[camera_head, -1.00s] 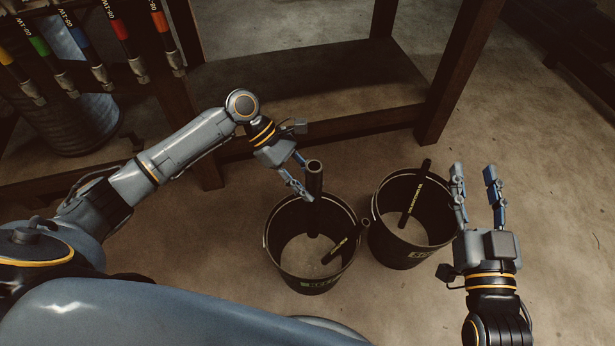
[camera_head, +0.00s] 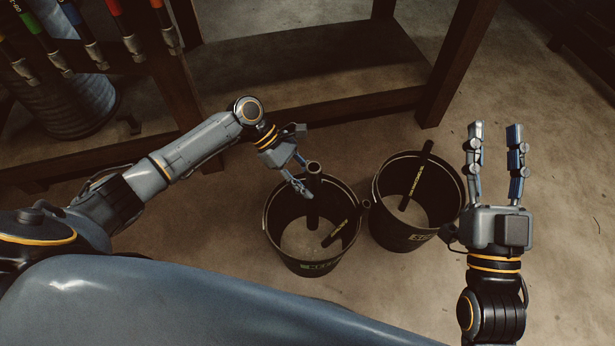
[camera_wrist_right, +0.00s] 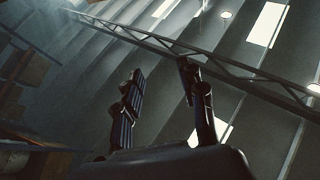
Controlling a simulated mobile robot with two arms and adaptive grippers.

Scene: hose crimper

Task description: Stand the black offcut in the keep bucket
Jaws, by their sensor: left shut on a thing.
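The black offcut (camera_head: 313,205) is a dark tube with an open round top. It stands about upright inside the keep bucket (camera_head: 290,257), the left black bucket, whose label is partly readable. My left gripper (camera_head: 302,176) is shut on the offcut near its upper end, at the bucket's back rim. The offcut's lower end is down inside the bucket; I cannot tell whether it touches the floor. My right gripper (camera_head: 497,160) is open and empty, right of the buckets. Its spread fingers also show in the right wrist view (camera_wrist_right: 165,100).
A shorter black piece with yellow print (camera_head: 335,232) leans inside the keep bucket. A second black bucket (camera_head: 395,232) stands close on the right, with a long printed black piece (camera_head: 416,175) leaning in it. A wooden bench frame (camera_head: 340,112) is behind. Floor at right is clear.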

